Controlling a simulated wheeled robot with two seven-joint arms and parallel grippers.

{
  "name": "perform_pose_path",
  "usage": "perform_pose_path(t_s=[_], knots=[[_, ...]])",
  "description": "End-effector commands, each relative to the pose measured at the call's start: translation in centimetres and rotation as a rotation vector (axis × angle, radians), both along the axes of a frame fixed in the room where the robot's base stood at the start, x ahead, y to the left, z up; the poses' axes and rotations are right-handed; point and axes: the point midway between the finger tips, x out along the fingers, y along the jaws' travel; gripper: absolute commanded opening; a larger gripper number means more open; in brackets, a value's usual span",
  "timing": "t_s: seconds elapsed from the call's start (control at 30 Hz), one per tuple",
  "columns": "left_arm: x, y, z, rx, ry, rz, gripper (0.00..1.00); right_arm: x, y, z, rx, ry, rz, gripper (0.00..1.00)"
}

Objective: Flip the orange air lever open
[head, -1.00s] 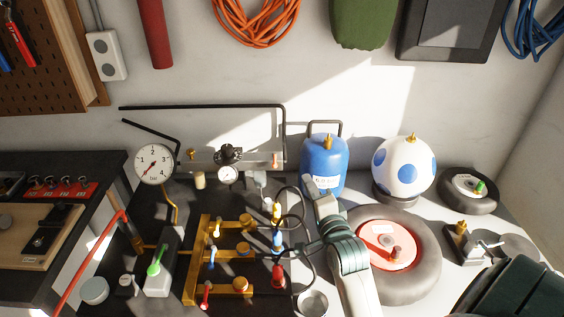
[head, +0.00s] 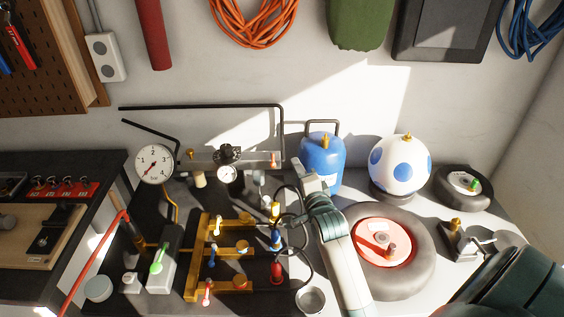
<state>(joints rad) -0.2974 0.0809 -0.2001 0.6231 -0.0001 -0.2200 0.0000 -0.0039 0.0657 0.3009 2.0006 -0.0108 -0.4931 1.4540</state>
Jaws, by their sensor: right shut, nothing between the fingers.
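The small orange air lever (head: 274,160) is at the right end of the grey air bar (head: 208,158) at the back of the bench. It appears to stand upright, but it is too small to tell its exact angle. My right gripper (head: 297,165) is shut and empty, just right of the lever and in front of the blue tank. A small gap seems to lie between the fingertips and the lever. My left gripper is out of view.
The blue tank (head: 322,155) stands close behind my right gripper. A yellow manifold (head: 204,250) with coloured valves and black hoses (head: 301,225) lies left of my right arm. A wheel (head: 425,262) lies to its right. A round gauge (head: 154,164) stands at left.

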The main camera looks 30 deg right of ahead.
Motion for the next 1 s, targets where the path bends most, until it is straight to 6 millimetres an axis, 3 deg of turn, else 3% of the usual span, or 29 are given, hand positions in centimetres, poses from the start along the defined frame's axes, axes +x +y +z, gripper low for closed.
perform_pose_path(t_s=[0.13,0.33,1.0], knots=[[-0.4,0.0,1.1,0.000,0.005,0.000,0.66,2.3,-0.6,0.2,-0.001,0.000,0.001,0.00],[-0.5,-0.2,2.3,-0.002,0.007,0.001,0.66,3.4,1.9,-0.5,0.004,0.001,0.000,0.00],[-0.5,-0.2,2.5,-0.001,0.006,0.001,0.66,4.1,2.8,-0.9,0.001,0.000,-0.001,0.00]])
